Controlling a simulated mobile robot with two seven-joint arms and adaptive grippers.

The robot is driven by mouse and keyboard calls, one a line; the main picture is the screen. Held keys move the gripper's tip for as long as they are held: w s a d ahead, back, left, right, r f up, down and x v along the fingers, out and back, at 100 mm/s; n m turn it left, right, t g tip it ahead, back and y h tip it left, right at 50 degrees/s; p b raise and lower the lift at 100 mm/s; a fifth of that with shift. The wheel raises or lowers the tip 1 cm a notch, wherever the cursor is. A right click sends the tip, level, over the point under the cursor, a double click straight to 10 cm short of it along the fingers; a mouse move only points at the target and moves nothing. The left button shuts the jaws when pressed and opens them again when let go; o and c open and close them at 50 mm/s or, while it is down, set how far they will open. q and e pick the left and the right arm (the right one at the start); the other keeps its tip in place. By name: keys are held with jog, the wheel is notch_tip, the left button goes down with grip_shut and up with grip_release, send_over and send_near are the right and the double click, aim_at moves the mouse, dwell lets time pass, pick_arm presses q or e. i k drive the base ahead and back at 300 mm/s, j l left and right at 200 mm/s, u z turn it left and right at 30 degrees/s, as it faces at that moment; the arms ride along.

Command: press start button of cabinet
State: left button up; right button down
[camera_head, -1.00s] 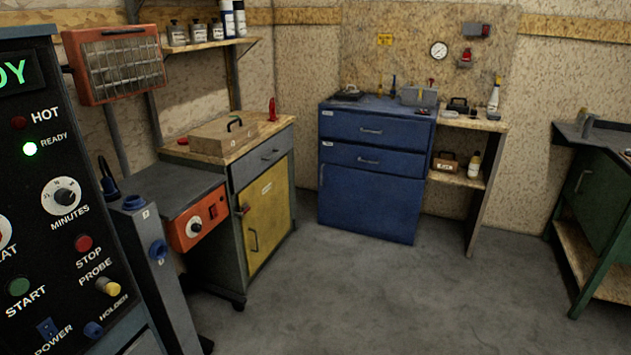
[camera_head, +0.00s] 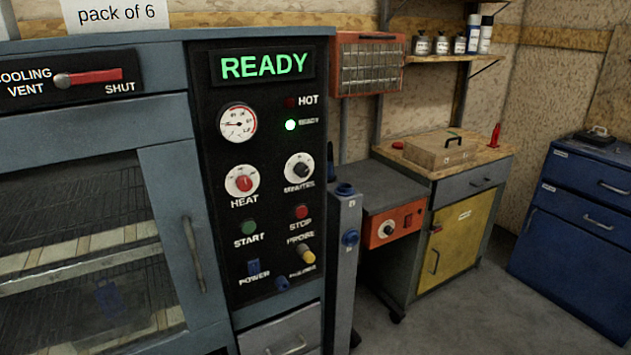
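The cabinet (camera_head: 165,130) is a grey-blue unit at the left with a glazed door and a black control panel (camera_head: 270,195). The green start button (camera_head: 249,228) is on the panel, above the label START. A red stop button (camera_head: 301,212) is to its right. The display (camera_head: 264,65) reads READY in green, and the small ready lamp (camera_head: 290,125) is lit. A heat knob (camera_head: 242,182) and a minutes knob (camera_head: 299,168) are above the buttons. Neither of my grippers is in view.
Right of the cabinet stands a narrow grey post (camera_head: 345,260), then a bench with an orange control box (camera_head: 392,225) and a yellow-doored cupboard (camera_head: 458,240). A blue drawer cabinet (camera_head: 575,235) is at the far right. Some grey floor (camera_head: 470,315) is clear at the lower right.

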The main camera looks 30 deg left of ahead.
aim_at(247, 227)
jog(key=u, duration=1.3)
